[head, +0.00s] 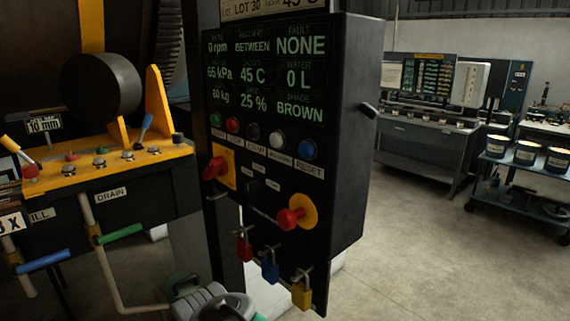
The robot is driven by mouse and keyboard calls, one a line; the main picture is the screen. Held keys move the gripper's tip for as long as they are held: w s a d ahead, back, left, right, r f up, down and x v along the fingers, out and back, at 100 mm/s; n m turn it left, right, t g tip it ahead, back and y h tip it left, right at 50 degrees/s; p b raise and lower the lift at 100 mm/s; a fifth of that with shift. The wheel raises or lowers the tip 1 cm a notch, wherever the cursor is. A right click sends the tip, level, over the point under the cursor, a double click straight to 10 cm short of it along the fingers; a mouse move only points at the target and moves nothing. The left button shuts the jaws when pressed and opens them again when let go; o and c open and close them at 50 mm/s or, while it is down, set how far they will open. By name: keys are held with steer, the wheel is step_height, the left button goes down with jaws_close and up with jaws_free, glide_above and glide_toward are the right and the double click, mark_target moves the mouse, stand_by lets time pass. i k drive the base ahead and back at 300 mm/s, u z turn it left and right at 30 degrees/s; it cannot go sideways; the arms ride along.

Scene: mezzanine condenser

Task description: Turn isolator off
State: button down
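A dark control panel (345,180) stands in the middle of the head view. A red rotary handle on a yellow plate (228,167), which looks like the isolator, is at the panel's left, below the button row. The handle (213,169) sticks out and is tilted, its end toward the lower left. Its label is too small to read. A separate red mushroom knob (289,218) sits on a round yellow disc at the lower right.
Red (244,249), blue (270,269) and yellow (302,294) padlocks hang below the panel. A dark lever (368,110) juts from its right side. A yellow-topped valve bench (100,165) stands close on the left. Clear floor (420,250) lies to the right.

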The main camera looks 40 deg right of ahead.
mark_target(216, 166)
steer(key=z, duration=0.6)
steer(key=k, duration=1.15)
steer(key=u, duration=1.1)
steer(key=i, duration=0.75)
steer(key=u, duration=0.4)
steer(key=i, duration=0.9)
steer(key=z, duration=1)
steer(key=i, duration=0.55)
steer(key=z, duration=0.5)
